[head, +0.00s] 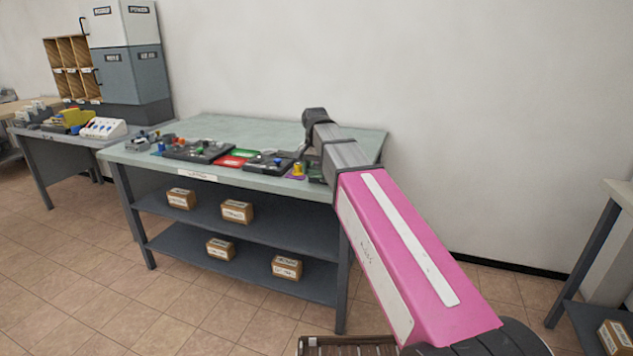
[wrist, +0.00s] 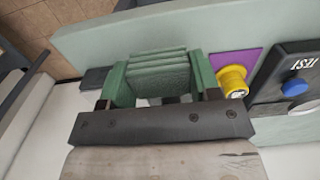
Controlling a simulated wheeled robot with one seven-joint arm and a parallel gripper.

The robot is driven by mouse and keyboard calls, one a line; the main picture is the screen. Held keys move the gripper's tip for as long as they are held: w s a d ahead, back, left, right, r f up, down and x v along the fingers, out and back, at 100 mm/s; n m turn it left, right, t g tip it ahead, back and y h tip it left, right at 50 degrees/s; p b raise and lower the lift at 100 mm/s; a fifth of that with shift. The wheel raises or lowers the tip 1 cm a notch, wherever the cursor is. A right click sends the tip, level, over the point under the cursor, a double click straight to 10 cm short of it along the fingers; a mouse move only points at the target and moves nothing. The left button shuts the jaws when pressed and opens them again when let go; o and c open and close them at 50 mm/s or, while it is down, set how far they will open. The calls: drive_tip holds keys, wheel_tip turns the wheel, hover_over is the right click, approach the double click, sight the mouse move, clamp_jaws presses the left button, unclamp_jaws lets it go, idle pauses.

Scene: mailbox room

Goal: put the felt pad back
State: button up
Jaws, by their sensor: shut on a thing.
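My gripper (wrist: 160,92) is over the workbench (head: 235,129), near its right front part. In the wrist view its two fingers stand on either side of a green, layered block (wrist: 158,70) that looks like the felt pad, and they are shut on it. The underside of the block is hidden. In the head view my arm covers most of the gripper, and only a little dark green shows below it.
Left of the gripper in the head view are a yellow knob on a purple square (head: 296,171), a dark panel with a blue button (head: 270,163), and red (head: 229,162) and green mats. Boxes sit on the lower shelves. The bench's back is clear up to the wall.

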sight(317, 187)
drive_tip(key=shift+w+d+f, duration=0.2)
drive_tip(key=shift+w+f, duration=0.1)
drive_tip(key=shift+w, duration=0.05)
drive_tip(key=shift+f, duration=1.95)
drive_tip(key=shift+f, duration=0.15)
drive_tip(key=o, duration=0.9)
wheel_tip(317, 187, up, 12)
drive_tip(key=shift+r, duration=0.15)
